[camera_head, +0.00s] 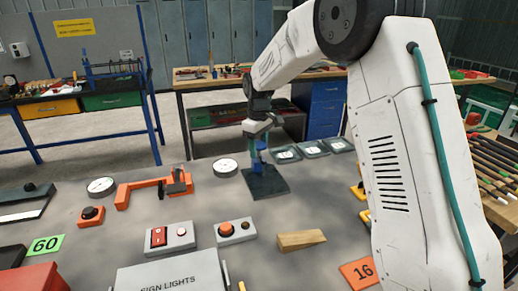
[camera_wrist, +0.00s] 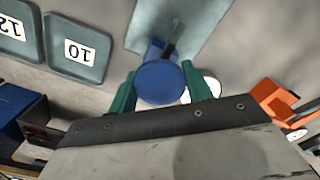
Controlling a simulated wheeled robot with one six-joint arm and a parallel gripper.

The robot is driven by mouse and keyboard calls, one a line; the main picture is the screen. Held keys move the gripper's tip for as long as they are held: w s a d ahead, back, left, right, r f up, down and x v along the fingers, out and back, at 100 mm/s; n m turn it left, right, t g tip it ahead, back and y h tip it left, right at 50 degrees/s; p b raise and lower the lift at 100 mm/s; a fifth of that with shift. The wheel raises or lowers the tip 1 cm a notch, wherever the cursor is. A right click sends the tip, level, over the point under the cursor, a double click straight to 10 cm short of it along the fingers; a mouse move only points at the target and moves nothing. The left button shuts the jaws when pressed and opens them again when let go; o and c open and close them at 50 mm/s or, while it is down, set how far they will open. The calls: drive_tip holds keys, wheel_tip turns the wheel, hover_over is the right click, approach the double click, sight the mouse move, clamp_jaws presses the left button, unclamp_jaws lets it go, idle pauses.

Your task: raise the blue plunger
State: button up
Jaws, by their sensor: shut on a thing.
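The blue plunger (camera_head: 259,157) stands upright on a dark green square base plate (camera_head: 266,186) on the grey table. Its round blue top (camera_wrist: 162,82) shows in the wrist view, with part of its stem and the pale plate behind it. My gripper (camera_head: 260,139) is directly over the plunger in the head view. In the wrist view my gripper (camera_wrist: 161,88) has its two green fingers on either side of the blue top, shut on it. The underside of the top and the exact finger contact are partly hidden.
An orange clamp-like tool (camera_head: 150,188) and a round dial (camera_head: 225,167) lie left of the plate. Numbered trays (camera_head: 313,148) stand just behind to the right. Switch boxes (camera_head: 235,231) and a wooden wedge (camera_head: 301,239) lie in front, with some bare table between.

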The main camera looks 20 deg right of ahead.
drive_tip(key=shift+w+r, duration=0.1)
drive_tip(key=shift+r, duration=1.3)
drive_tip(key=o, duration=1.4)
drive_tip(key=shift+c, duration=0.2)
drive_tip(key=shift+r, duration=0.15)
wheel_tip(320, 180, up, 8)
drive_tip(key=shift+f, duration=0.25)
